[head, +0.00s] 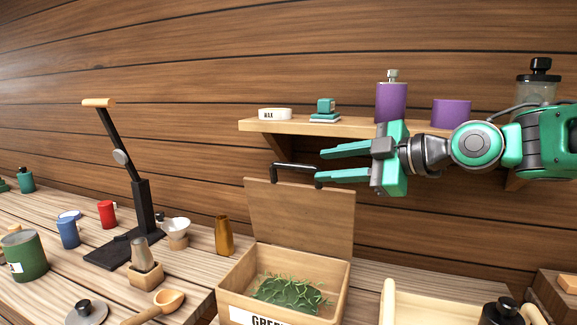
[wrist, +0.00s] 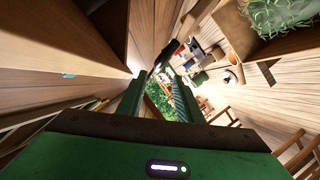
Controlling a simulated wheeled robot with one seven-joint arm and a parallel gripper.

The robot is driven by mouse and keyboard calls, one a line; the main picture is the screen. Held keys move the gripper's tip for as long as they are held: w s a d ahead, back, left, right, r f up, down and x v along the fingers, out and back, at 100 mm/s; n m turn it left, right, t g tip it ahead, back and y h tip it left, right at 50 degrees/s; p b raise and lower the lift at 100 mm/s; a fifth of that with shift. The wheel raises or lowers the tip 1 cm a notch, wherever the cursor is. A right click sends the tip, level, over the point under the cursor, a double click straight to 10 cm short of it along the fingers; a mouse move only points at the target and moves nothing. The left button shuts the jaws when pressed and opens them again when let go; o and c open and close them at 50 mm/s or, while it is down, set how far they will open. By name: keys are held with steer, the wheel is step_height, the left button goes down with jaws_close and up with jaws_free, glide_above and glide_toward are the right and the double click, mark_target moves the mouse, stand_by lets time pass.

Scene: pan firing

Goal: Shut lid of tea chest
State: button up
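The tea chest (head: 283,305) is a light wooden box at the lower middle of the head view, with green leaves (head: 290,292) inside and a partly cut-off white label on its front. Its lid (head: 305,215) stands open, raised at the back. A dark bar handle (head: 293,166) sits at the lid's top edge. My gripper (head: 320,166) comes from the right with its two green fingers apart, close to the handle's right end; I cannot tell whether they touch it. In the wrist view the fingers (wrist: 160,95) are also apart.
A wall shelf (head: 345,127) behind my gripper holds a wax tin (head: 275,114), a purple bottle (head: 391,101) and a purple jar (head: 451,113). A black lever stand (head: 141,207), cups and a brass vase (head: 223,236) stand left of the chest. A pale tray (head: 430,306) lies to its right.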

mark_target(299, 166)
steer(key=x, duration=1.1)
steer(key=shift+a+r, duration=0.1)
steer(key=shift+r, duration=0.15)
jaws_close()
